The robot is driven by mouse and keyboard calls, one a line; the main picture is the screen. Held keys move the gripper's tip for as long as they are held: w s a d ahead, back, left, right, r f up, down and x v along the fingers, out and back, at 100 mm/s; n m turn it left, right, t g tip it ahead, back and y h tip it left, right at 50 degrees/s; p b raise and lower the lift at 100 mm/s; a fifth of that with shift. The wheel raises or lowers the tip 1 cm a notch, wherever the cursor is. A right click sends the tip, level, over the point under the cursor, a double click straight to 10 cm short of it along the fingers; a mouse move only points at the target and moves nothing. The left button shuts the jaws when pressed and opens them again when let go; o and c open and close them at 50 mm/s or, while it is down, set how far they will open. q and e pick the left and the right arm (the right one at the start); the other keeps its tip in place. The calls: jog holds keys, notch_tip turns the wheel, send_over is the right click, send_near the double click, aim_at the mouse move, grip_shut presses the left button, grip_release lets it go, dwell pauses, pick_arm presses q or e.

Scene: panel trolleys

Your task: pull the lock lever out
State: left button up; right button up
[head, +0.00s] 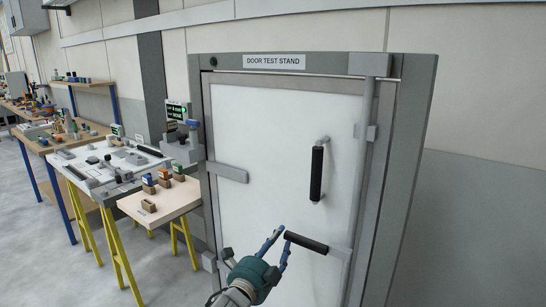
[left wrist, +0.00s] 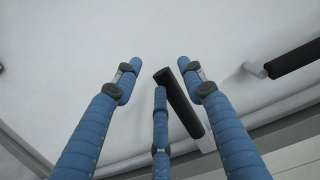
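The lock lever (head: 306,243) is a black grip on a grey bracket, low on the white door of the stand. It points left and lies nearly level, tilted slightly. My left gripper (head: 278,241) is just left of the lever's free end, with its blue fingers spread. In the left wrist view the lever (left wrist: 182,104) shows between the middle and right fingers of the open gripper (left wrist: 158,66). The fingers are not closed around it; whether any finger touches it I cannot tell. My right gripper is not in view.
A black vertical door handle (head: 317,174) stands out above the lever; it also shows in the left wrist view (left wrist: 294,59). A grey latch plate (head: 228,173) is at the door's left. A small table (head: 160,203) with several blocks stands left of the stand.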

pick_arm(q)
jog(key=shift+p+v, duration=1.3)
jog(key=shift+v, duration=0.75)
jog(key=p+v, duration=0.2)
jog(key=v, duration=0.2)
jog(key=shift+f, duration=0.1)
